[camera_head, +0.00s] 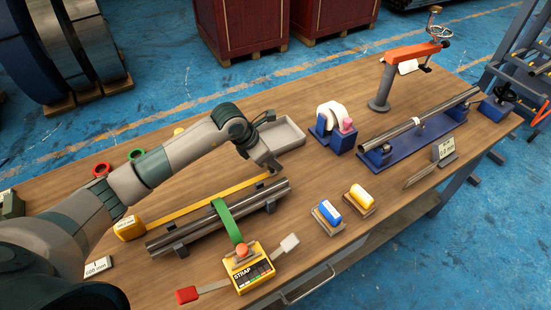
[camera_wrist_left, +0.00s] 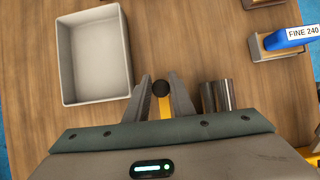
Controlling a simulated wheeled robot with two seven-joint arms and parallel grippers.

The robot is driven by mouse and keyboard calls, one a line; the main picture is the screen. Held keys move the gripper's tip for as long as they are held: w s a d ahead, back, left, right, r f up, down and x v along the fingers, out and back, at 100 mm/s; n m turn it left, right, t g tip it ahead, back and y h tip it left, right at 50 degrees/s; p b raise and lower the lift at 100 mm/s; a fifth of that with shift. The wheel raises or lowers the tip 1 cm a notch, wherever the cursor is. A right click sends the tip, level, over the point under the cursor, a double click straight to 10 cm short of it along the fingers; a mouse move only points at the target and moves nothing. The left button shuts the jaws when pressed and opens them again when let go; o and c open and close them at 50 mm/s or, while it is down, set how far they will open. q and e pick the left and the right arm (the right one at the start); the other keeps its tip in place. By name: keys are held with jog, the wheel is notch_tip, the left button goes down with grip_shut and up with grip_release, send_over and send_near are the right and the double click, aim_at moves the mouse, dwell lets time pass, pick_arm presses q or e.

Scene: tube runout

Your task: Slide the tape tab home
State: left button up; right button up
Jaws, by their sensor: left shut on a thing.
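The yellow tape case (camera_head: 129,228) sits at the left of the table in the head view. Its yellow tape (camera_head: 210,198) runs out straight to the right, beside the steel tubes (camera_head: 222,218) on dark supports. My left gripper (camera_head: 272,170) is at the tape's far end, close to the tube ends. In the left wrist view the gripper (camera_wrist_left: 161,92) is shut on a dark round tab (camera_wrist_left: 160,88), with the yellow tape (camera_wrist_left: 166,108) running back between the fingers. The tab is hidden in the head view. My right gripper is not in view.
A grey tray (camera_head: 277,138) stands just behind the gripper. A green strap and yellow STRAP box (camera_head: 248,268) are at the front. Blue (camera_head: 328,214) and yellow (camera_head: 359,198) blocks lie to the right. A tube on a blue stand (camera_head: 415,138) is farther right.

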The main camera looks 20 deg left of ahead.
pick_arm(q)
jog(key=shift+s+a, duration=0.85)
jog(key=shift+s, duration=0.05)
jog(key=shift+s+a, duration=0.7)
jog(key=shift+s, duration=0.1)
jog(key=shift+s+a, duration=1.3)
jog(key=shift+s, duration=0.1)
jog(key=shift+s+a, duration=0.75)
jog(key=shift+s, duration=0.1)
jog(key=shift+a, duration=0.15)
jog(key=shift+s+a+b, duration=0.65)
jog(key=shift+s+a, duration=1.25)
jog(key=shift+s, duration=0.2)
jog(key=shift+s+a+b, duration=0.85)
jog(key=shift+s+a, duration=1.15)
jog(key=shift+s, duration=0.2)
jog(key=shift+s+a, duration=0.1)
